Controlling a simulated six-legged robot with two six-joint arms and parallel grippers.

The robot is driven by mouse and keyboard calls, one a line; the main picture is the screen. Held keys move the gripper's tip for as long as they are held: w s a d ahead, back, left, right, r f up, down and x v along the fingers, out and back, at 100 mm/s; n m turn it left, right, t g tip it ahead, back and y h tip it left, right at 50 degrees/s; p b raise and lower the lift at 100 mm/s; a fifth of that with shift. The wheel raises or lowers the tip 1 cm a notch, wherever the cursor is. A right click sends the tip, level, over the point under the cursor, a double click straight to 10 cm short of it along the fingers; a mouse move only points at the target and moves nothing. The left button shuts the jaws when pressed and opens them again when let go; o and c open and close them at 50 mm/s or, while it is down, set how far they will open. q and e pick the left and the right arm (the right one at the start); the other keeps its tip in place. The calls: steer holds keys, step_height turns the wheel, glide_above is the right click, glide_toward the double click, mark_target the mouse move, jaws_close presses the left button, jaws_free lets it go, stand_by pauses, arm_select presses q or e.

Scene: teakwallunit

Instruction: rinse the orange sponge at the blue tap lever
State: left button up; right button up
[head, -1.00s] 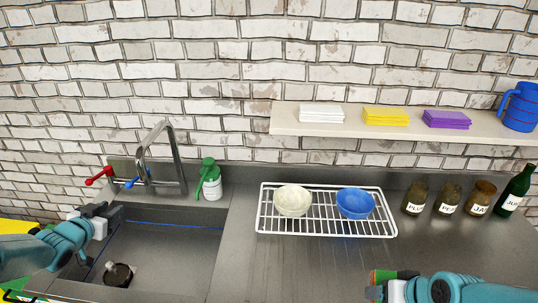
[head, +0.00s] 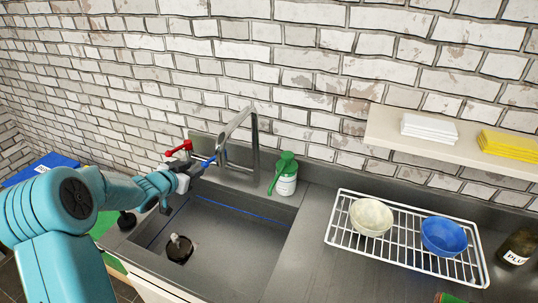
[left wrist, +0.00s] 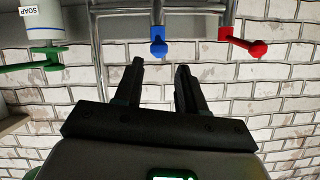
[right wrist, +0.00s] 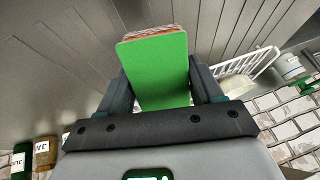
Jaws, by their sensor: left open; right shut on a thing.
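The tap (head: 254,140) stands at the back of the sink (head: 225,235). Its blue lever (left wrist: 158,48) and red lever (left wrist: 243,43) show in the left wrist view. My left gripper (left wrist: 160,68) is open and empty, with the blue lever just beyond and between its fingertips; I see no contact. In the head view the left gripper (head: 190,176) is by the levers and partly hides the blue one. Only a green sliver (head: 450,298) shows at the head view's bottom edge.
A green-topped soap bottle (head: 285,178) stands right of the tap. A white wire rack (head: 345,258) holds a cream bowl (head: 371,217) and a blue bowl (head: 443,236). A dark drain piece (head: 179,248) sits in the sink. A shelf (head: 385,140) carries folded cloths.

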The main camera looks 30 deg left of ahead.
mark_target(210, 161)
arm_select(q)
steer(key=p+x, duration=0.2)
steer(key=x, duration=0.9)
steer(key=shift+d, duration=0.1)
arm_select(e)
steer(key=shift+w+r, duration=0.2)
steer(key=shift+r, duration=0.85)
arm_select(q)
steer(key=shift+s+r, duration=0.1)
steer(key=shift+s, duration=0.1)
arm_select(e)
steer(key=shift+s+r, duration=0.15)
steer(key=shift+s, duration=0.05)
arm_select(q)
steer(key=shift+w, duration=0.1)
jaws_close()
